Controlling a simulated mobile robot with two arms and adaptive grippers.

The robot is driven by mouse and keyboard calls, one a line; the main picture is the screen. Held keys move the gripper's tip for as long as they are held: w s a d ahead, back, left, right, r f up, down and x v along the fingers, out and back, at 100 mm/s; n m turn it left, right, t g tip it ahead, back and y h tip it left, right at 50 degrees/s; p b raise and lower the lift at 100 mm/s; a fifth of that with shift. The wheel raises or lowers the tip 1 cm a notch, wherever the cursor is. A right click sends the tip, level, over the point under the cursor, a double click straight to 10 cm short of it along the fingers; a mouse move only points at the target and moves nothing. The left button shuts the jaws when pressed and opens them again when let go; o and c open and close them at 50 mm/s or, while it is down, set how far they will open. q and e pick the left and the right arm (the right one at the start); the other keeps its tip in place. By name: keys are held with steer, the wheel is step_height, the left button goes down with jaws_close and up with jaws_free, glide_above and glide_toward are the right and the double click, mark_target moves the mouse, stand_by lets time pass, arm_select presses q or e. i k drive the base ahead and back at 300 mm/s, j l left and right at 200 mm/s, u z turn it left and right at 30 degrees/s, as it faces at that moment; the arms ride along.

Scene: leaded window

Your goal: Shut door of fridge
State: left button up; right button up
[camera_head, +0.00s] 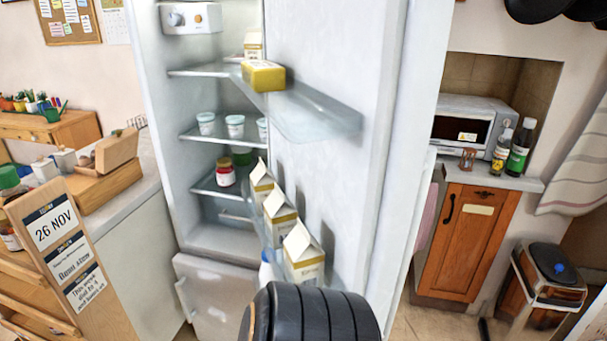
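The fridge (215,238) stands open in the middle of the camera_head view, with its shelves and contents showing. Its white door (350,160) is swung wide open, its inner side facing me at the right of the fridge. The door carries an upper clear shelf (300,115) with a yellow packet (263,75), and a lower shelf with several cartons (303,255). A black ribbed part of my own arm (315,315) shows at the bottom centre, in front of the lower door shelf. Neither gripper's fingers show.
A wooden sign (65,245) and a counter (125,190) stand left of the fridge. Right of the door are a microwave (468,125), bottles (519,147), a wooden cabinet (467,240) and a stool-like bin (548,275).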

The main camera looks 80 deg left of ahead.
mark_target(348, 134)
steer(key=i+j+u, duration=0.1)
steer(key=u, duration=0.35)
steer(key=i+u, duration=0.25)
steer(key=u, duration=0.15)
steer(key=i+u, duration=0.2)
steer(key=u, duration=0.25)
steer(key=i+l+u, duration=0.15)
steer(key=u, duration=0.25)
steer(key=i+l+u, duration=0.15)
steer(key=u, duration=0.3)
steer(key=i+l+u, duration=0.15)
steer(key=u, duration=0.25)
steer(key=l, duration=0.1)
